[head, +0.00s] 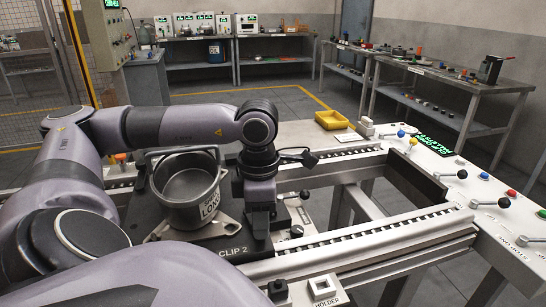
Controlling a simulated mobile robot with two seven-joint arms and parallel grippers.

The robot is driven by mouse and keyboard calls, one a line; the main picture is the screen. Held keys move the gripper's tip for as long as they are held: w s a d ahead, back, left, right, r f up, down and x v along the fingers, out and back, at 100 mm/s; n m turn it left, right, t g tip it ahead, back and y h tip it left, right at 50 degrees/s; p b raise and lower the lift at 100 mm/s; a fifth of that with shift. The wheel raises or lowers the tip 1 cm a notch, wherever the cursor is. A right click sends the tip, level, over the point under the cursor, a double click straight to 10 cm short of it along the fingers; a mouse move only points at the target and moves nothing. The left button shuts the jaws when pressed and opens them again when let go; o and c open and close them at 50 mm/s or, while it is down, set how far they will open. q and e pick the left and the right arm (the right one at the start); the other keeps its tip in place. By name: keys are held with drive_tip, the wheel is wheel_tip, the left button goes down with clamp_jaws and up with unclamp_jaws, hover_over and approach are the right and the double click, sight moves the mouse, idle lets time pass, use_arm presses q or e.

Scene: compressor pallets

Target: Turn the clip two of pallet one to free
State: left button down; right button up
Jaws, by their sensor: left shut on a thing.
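A dark pallet (210,238) lies on the conveyor rails and carries a grey, open-topped metal pot (186,203). A label reading "CLIP 2" shows at the pallet's front edge. My left gripper (262,238) points down just right of the pot, directly above and beside that label. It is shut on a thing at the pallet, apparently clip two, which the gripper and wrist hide. I cannot tell which way the clip is turned. My right gripper is not in view.
Conveyor rails (370,241) run to the right, with an open gap between them. A white panel (466,190) with coloured knobs and levers stands at the right. A holder (323,287) is at the front, a yellow bin (332,120) behind. Benches line the back wall.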

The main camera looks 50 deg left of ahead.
use_arm(q)
drive_tip(key=shift+m, duration=0.6)
drive_tip(key=c, duration=0.9)
unclamp_jaws()
drive_tip(key=shift+o, duration=0.6)
drive_tip(key=shift+b, duration=0.3)
drive_tip(key=shift+r, duration=0.1)
wheel_tip(320, 180, up, 6)
drive_tip(key=shift+p, duration=0.7)
drive_tip(key=shift+r, duration=0.5)
